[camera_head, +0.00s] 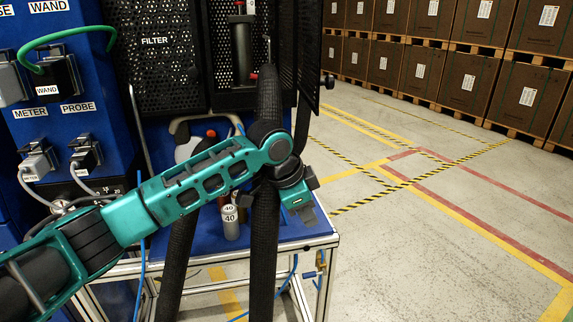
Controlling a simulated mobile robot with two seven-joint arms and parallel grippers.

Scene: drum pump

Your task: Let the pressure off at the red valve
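I cannot surely pick out the red valve. A small red-orange knob (211,133) shows behind my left arm, above the blue table top, and may or may not be part of it. My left arm reaches in from the left across the table. My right gripper is not in view.
A blue cabinet (100,125) with plugs and cables stands left. Black perforated panels (155,75) stand behind the table. Weights marked 40 (230,214) stand on the blue table (300,238). A small fitting (321,258) hangs at its right leg. Open floor lies right, before stacked boxes (470,80).

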